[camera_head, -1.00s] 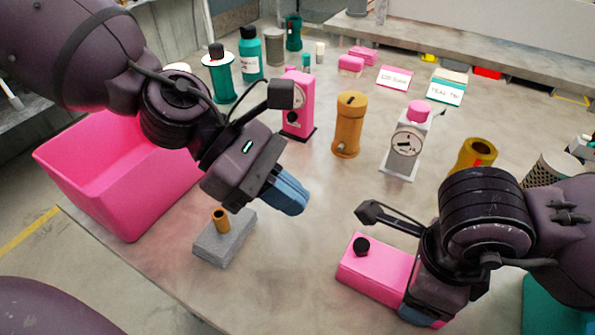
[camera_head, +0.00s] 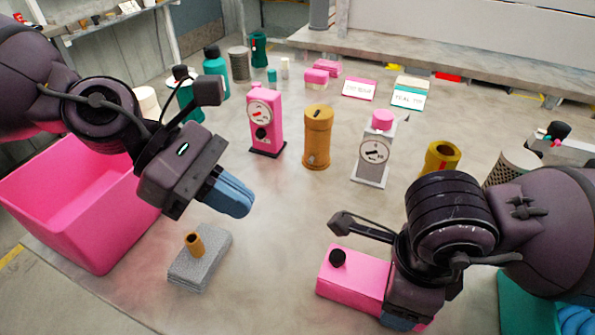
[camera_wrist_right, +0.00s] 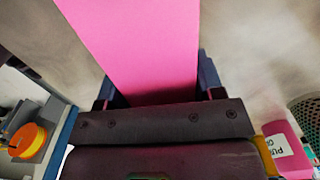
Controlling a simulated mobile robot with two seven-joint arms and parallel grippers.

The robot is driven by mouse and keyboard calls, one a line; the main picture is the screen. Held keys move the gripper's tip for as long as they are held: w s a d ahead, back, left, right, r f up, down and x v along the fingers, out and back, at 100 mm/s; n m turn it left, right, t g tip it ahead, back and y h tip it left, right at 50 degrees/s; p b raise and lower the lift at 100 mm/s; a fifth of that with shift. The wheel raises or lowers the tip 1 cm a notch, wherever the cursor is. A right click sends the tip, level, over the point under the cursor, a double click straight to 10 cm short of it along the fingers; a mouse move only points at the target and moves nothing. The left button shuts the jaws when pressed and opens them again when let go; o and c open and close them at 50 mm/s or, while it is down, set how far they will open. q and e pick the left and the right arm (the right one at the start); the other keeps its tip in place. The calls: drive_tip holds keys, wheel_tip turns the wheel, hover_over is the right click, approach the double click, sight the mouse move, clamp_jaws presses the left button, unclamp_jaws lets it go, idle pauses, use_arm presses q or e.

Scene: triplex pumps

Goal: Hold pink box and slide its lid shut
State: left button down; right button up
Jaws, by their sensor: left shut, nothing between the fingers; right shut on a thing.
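The pink box (camera_head: 352,276) lies on the table at the lower middle of the head view, with a round black knob (camera_head: 337,257) on its top near the left end. My right gripper (camera_head: 400,318) is shut on the right end of the box. In the right wrist view, the pink box (camera_wrist_right: 140,40) runs away from between the blue fingers. My left gripper (camera_head: 236,196) is shut and empty, above the table left of the box and apart from it. Whether the lid is fully shut cannot be told, as my right gripper hides that end.
A grey block (camera_head: 200,262) with a brown peg stands left of the box. A pink bin (camera_head: 90,235) is at the far left. A pink pump (camera_head: 265,120), an orange cylinder (camera_head: 317,137) and a grey pump (camera_head: 373,150) stand behind. Table between block and box is clear.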

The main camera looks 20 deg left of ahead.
drive_tip(key=o, duration=1.1)
